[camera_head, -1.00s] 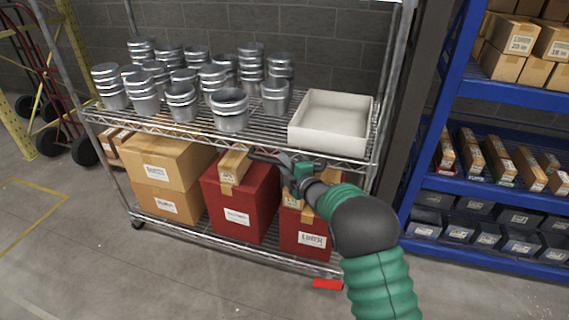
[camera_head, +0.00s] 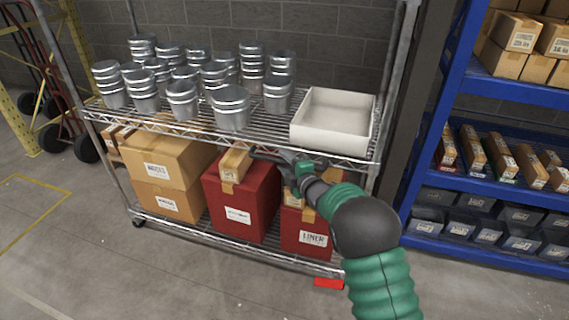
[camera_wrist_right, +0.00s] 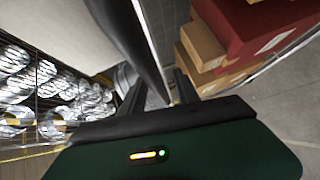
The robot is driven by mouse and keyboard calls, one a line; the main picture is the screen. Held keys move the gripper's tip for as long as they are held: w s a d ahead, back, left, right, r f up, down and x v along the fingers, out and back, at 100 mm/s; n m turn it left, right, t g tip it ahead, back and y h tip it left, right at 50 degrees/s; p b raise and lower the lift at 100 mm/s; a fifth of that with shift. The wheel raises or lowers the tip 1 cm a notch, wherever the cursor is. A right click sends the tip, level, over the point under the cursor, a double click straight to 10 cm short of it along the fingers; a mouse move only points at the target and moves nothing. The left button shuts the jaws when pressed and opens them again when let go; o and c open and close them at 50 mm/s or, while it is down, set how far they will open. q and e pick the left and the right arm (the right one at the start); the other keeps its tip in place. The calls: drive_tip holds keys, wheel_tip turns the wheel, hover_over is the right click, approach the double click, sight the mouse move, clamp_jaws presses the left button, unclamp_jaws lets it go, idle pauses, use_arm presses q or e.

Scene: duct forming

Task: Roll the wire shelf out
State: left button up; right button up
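The wire shelf (camera_head: 260,132) is a chrome rack; its upper deck carries metal buckets (camera_head: 230,108) and a white tray (camera_head: 333,122). My right gripper (camera_head: 268,165) is at the deck's front edge, below the white tray and in front of the boxes on the lower deck. In the right wrist view its two dark fingers (camera_wrist_right: 157,92) stand apart, with a dark curved bar (camera_wrist_right: 140,42) reaching down between them. I cannot tell whether the fingers touch the shelf edge. My left gripper is not in view.
Cardboard boxes (camera_head: 167,173) and red boxes (camera_head: 240,205) fill the lower deck (camera_head: 245,258). A blue rack (camera_head: 480,180) stands close on the right. A hand truck (camera_head: 60,100) stands at the left. The floor (camera_head: 150,280) in front is mostly clear, with a red piece (camera_head: 328,284) by the shelf.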

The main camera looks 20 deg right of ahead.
drive_tip(key=p+v, duration=0.3)
drive_tip(key=v, duration=1.3)
drive_tip(key=shift+s, duration=0.4)
drive_tip(key=shift+f, duration=0.1)
drive_tip(key=s+a+f+m+g+h, duration=0.1)
drive_tip(key=s+a+f+m+g, duration=0.2)
drive_tip(key=s+m, duration=0.4)
drive_tip(key=s+f+m+g+h, duration=0.1)
drive_tip(key=s+f+m+g, duration=0.4)
drive_tip(key=s, duration=0.4)
drive_tip(key=s+a+f+m+g+h, duration=0.2)
drive_tip(key=s+m+g, duration=0.35)
drive_tip(key=s, duration=0.25)
wheel_tip(320, 180, up, 23)
drive_tip(key=m+p, duration=0.1)
drive_tip(key=p, duration=2.3)
drive_tip(key=shift+s+a+y, duration=0.2)
drive_tip(key=shift+s+y, duration=0.1)
drive_tip(key=shift+s, duration=0.15)
